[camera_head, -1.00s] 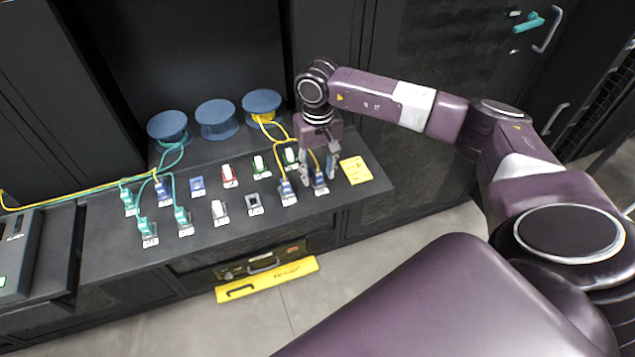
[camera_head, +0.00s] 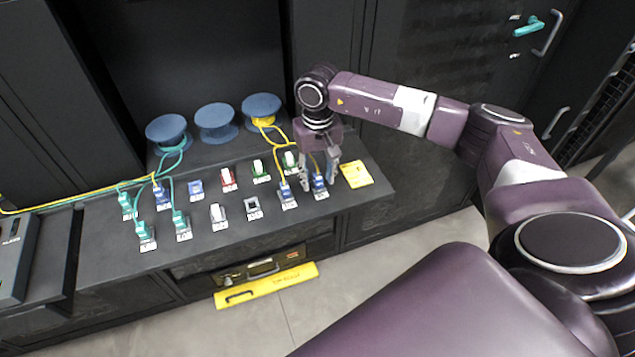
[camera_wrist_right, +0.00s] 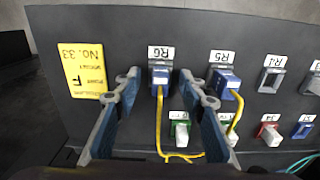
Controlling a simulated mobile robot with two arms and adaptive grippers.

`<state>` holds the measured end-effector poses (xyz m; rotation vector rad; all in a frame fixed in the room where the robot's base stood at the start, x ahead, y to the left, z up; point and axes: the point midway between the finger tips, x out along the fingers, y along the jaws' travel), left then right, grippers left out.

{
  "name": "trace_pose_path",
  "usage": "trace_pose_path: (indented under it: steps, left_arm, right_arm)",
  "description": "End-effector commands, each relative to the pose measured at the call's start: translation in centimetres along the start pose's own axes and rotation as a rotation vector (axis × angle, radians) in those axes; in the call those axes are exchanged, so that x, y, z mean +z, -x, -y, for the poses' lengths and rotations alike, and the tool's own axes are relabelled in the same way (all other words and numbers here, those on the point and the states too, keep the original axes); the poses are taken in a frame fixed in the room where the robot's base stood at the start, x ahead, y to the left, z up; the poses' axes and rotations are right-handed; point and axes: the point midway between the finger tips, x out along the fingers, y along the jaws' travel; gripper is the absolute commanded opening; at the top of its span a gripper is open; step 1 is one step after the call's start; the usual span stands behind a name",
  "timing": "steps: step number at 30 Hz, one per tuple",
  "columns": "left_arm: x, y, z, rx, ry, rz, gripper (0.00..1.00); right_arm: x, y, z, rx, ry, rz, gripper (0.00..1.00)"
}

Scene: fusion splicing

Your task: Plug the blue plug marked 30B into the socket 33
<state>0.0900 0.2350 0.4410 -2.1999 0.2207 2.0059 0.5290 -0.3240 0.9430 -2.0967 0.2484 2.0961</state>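My right gripper (camera_head: 319,183) is open at the right end of the sloping black panel. Its two fingers (camera_wrist_right: 158,88) stand on either side of a blue plug (camera_wrist_right: 160,75), with a gap on each side. This plug has a yellow cable and sits in the socket labelled R6; it also shows in the head view (camera_head: 319,191). A second blue plug (camera_wrist_right: 226,83) with a yellow cable sits at R5. I cannot read a 30B mark on either plug. A yellow card (camera_wrist_right: 86,74) reads "No. 33" and "F". I cannot make out which socket is 33. My left gripper is not in view.
A green part (camera_wrist_right: 180,132) stands just below R6, near the fingers. White, red and grey parts and teal plugs (camera_head: 145,232) fill the panel to the left. Three blue spools (camera_head: 215,122) stand behind. Yellow cables (camera_head: 281,145) run from the right spool.

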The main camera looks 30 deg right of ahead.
Motion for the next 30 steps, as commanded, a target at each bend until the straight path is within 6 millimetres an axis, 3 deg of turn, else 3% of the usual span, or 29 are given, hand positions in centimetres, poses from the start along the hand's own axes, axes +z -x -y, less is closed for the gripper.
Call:
trace_pose_path:
  steps: [30]
  left_arm:
    - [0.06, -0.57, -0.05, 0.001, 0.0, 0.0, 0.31]
  right_arm:
    - [0.01, 0.01, 0.01, 0.0, 0.0, 0.0, 0.38]
